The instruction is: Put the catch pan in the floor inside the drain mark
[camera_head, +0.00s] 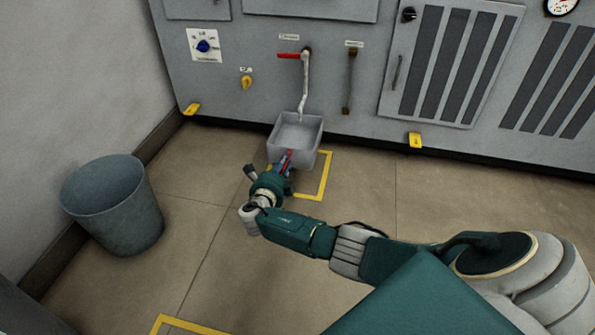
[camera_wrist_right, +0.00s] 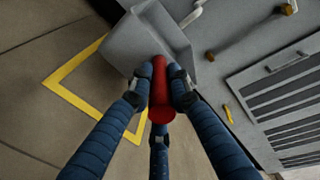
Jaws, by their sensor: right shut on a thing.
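The catch pan (camera_head: 296,134) is a grey, open box with a red handle. It is under the spout of the drain pipe, in front of the machine. My right gripper (camera_head: 286,163) is shut on the pan's red handle (camera_wrist_right: 159,90), with fingers on both sides of it in the right wrist view. The pan (camera_wrist_right: 147,40) reaches away from the fingers there. The yellow drain mark (camera_head: 325,175) is a taped outline on the floor, partly hidden by the pan and my gripper. I cannot tell whether the pan touches the floor. My left gripper is not in view.
The grey machine (camera_head: 350,90) stands along the back, with a red-handled valve (camera_head: 289,56) and pipe above the pan. A grey bin (camera_head: 113,205) stands at the left wall. Another yellow floor outline (camera_head: 180,325) shows at the bottom. Floor between is clear.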

